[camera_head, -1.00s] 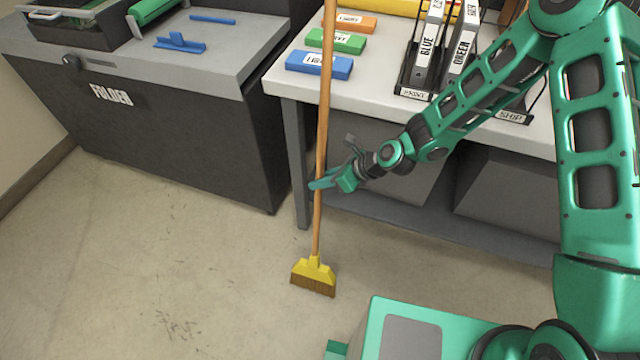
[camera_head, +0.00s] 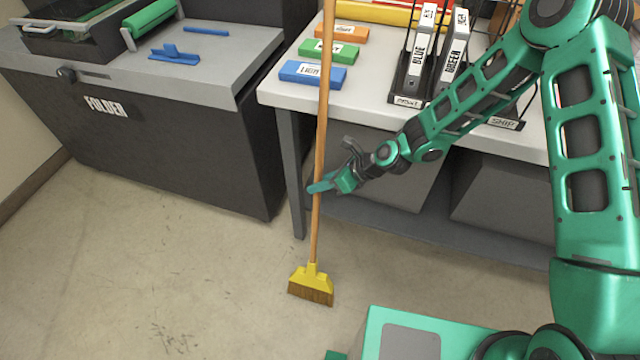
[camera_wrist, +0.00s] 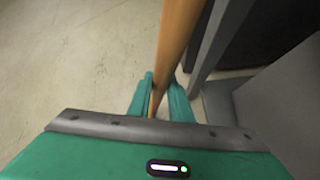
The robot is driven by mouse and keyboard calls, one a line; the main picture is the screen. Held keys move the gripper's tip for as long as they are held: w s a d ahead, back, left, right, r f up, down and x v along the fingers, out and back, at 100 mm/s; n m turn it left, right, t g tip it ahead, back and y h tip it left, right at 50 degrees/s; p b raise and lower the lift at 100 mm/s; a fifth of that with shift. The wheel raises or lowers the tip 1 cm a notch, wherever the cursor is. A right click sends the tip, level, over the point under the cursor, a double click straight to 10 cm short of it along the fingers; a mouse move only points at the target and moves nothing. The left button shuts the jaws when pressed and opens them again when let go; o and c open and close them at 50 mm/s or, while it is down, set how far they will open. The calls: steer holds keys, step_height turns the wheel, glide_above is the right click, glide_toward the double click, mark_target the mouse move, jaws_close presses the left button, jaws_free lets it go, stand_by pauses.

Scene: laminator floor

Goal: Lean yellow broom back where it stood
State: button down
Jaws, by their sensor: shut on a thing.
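The yellow broom (camera_head: 312,283) stands nearly upright in the head view, its brown bristles at or just above the floor; I cannot tell if they touch. Its long wooden handle (camera_head: 321,130) rises past the top edge of the picture, in front of the table's left end. My gripper (camera_head: 318,187) is shut on the handle at about the height of the table legs. In the wrist view the handle (camera_wrist: 174,45) runs between the two green fingers of my gripper (camera_wrist: 160,92). The broom head is hidden in the wrist view.
A white-topped table (camera_head: 370,108) holds colored labeled blocks and binders in racks. A dark cabinet marked FOLDER (camera_head: 180,150) stands to its left, with a blue tool (camera_head: 175,56) on top. The floor (camera_head: 120,260) at left is clear.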

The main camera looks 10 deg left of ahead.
steer(key=shift+w, duration=0.7)
